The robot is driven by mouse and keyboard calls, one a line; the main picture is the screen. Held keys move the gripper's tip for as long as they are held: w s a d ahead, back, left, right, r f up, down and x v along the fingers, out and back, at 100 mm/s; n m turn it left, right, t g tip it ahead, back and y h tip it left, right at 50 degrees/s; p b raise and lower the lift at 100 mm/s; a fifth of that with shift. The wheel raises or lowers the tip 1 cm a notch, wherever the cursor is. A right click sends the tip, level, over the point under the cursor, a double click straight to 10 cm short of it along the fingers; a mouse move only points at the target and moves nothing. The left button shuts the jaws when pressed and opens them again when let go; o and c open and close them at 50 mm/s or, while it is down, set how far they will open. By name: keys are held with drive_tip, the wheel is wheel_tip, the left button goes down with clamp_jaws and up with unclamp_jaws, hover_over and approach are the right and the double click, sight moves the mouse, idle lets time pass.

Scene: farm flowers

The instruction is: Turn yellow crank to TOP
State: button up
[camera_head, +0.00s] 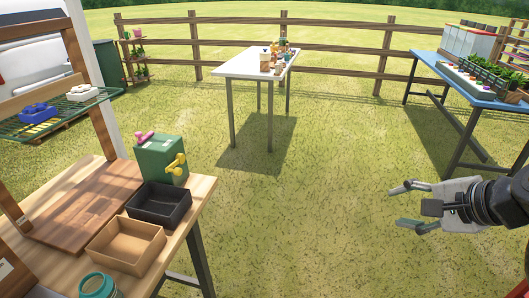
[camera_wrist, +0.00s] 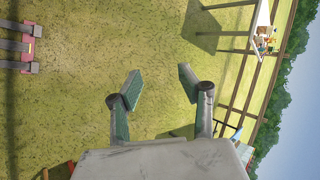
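The yellow crank (camera_head: 176,164) is on the side of a green box (camera_head: 160,160) that stands at the back right of the wooden table at left. A pink crank (camera_head: 145,138) sits on top of the same box. The yellow crank's exact setting is too small to read, and no TOP mark can be made out. My gripper (camera_head: 402,205) is at the right of the head view, over the grass and far from the crank. It is open and empty; its spread fingers also show in the wrist view (camera_wrist: 158,88). The crank does not show in the wrist view.
A black tray (camera_head: 160,218) and a cardboard box (camera_head: 99,244) stand in front of the green box. A teal jar (camera_head: 96,288) is at the near edge. A wire shelf (camera_head: 100,97) is at left. Open grass lies between my gripper and the wooden table (camera_head: 205,188).

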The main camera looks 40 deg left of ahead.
drive_tip(key=a+f+m+g+y+b, duration=0.1)
drive_tip(key=a+m+g+y, duration=0.15)
drive_tip(key=a, duration=0.95)
drive_tip(key=m+g+y+b, duration=0.3)
drive_tip(key=m+g+y, duration=0.1)
drive_tip(key=g, duration=0.6)
approach(181, 172)
drive_tip(key=shift+y, duration=0.25)
drive_tip(key=b+x, duration=0.2)
drive_tip(key=x, duration=0.8)
drive_tip(key=shift+s+a+f, duration=0.1)
drive_tip(key=shift+s+a, duration=0.15)
drive_tip(key=shift+s, duration=0.05)
drive_tip(key=shift+c, duration=0.4)
clamp_jaws()
